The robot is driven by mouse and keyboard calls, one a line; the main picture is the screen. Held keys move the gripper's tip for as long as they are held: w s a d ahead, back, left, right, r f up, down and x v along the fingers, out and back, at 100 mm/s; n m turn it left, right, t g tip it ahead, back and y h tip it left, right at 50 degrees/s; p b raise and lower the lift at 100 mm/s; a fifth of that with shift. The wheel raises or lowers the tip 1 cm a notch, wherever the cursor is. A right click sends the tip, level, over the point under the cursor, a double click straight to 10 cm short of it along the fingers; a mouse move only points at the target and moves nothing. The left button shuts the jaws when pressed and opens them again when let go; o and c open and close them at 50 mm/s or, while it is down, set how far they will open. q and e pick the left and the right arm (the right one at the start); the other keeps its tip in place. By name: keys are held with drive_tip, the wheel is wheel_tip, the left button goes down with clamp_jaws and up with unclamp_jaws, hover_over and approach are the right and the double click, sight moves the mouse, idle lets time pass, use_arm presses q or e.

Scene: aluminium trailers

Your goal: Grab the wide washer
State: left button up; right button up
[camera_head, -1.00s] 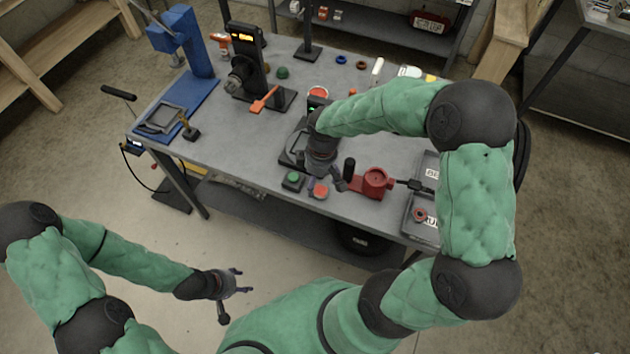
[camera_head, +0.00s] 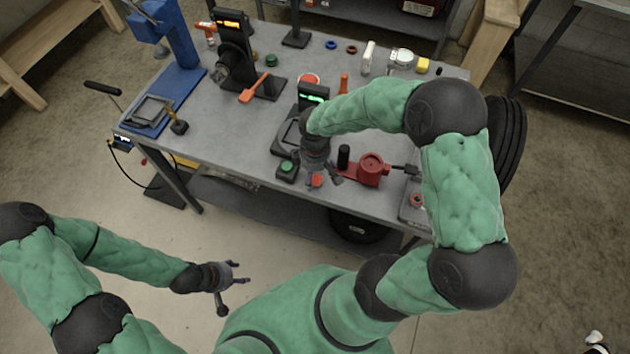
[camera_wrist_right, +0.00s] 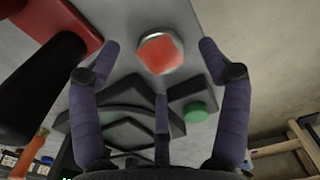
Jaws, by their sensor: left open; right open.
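Several ring-like parts lie on the grey workbench (camera_head: 215,135): a blue ring (camera_head: 331,45), a brown ring (camera_head: 351,49) and a dark green ring (camera_head: 271,60) at the back, and a red ring (camera_head: 417,199) at the right. I cannot tell which is the wide washer. A red-topped piece with a metallic rim (camera_wrist_right: 160,52) lies near the bench's front edge; it also shows in the head view (camera_head: 317,181). My right gripper (camera_head: 322,182) is open just above this piece, its fingers apart on either side. My left gripper (camera_head: 236,285) is open and empty, away from the bench.
A green button on a dark box (camera_head: 287,167) stands left of my right gripper, with a dark scale (camera_head: 290,135) behind. A red vise-like tool (camera_head: 371,170) stands close to the right. A blue press (camera_head: 180,60) stands at the far left.

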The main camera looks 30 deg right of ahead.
sight(315, 181)
wheel_tip(315, 181, down, 3)
drive_tip(key=shift+r, duration=0.2)
drive_tip(key=c, duration=1.2)
drive_tip(key=shift+r, duration=0.1)
drive_tip(key=shift+c, duration=0.2)
